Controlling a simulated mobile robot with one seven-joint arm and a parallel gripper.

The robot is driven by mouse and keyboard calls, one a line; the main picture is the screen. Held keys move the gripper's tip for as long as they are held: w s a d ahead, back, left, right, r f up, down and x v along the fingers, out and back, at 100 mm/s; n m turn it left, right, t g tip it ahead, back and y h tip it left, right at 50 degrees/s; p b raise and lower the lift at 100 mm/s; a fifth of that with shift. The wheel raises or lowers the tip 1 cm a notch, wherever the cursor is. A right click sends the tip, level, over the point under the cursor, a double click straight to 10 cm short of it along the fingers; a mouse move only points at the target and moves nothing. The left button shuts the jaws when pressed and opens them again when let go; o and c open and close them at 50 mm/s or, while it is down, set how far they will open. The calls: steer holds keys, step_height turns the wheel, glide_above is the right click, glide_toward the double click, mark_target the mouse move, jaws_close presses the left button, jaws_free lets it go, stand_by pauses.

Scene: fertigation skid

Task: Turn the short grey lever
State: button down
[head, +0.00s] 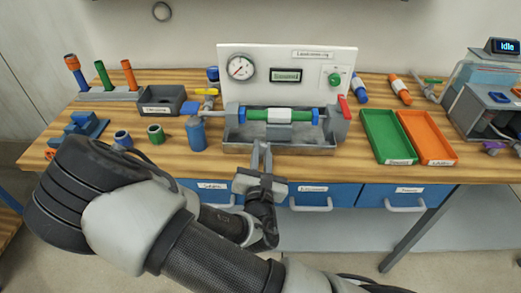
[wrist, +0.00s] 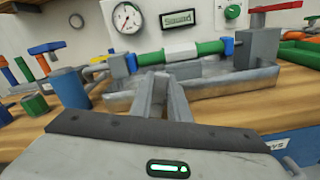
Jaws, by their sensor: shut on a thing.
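The short grey lever (head: 280,131) seems to be the grey piece hanging below the middle of the green tube (head: 256,114). In the wrist view the grey piece (wrist: 186,69) shows just behind and right of my fingertips. My gripper (head: 262,148) reaches over the front edge of the grey metal trough (head: 305,149). In the wrist view its two fingers (wrist: 160,80) come close together at the lever's left part and are shut on it. The exact contact is hidden behind the fingertips.
A white panel (head: 304,60) with a gauge (head: 241,67) stands behind. A red lever (head: 344,107) is at the tube's right end. Blue (head: 192,106) and yellow (head: 207,91) handles stand at left. Green (head: 386,137) and orange (head: 427,138) trays lie right. The front right bench strip is clear.

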steer(key=m, duration=0.2)
steer(key=d+m, duration=0.1)
steer(key=shift+f+m+b, duration=0.3)
steer(key=shift+b, duration=0.05)
steer(key=m, duration=0.2)
steer(key=m+b, duration=0.1)
steer(key=shift+d+f+m, duration=0.25)
steer(key=shift+f+m, duration=0.05)
steer(key=shift+f, duration=0.1)
steer(key=m, duration=0.1)
steer(key=m+b, duration=0.1)
steer(key=f+m+b, duration=0.1)
steer(key=m, duration=0.1)
steer(key=shift+d, duration=0.25)
steer(key=shift+f+m+b, duration=0.25)
steer(key=shift+m+b, duration=0.25)
steer(key=shift+m, duration=0.9)
steer(key=c, duration=1.7)
jaws_free()
steer(key=shift+f, duration=0.1)
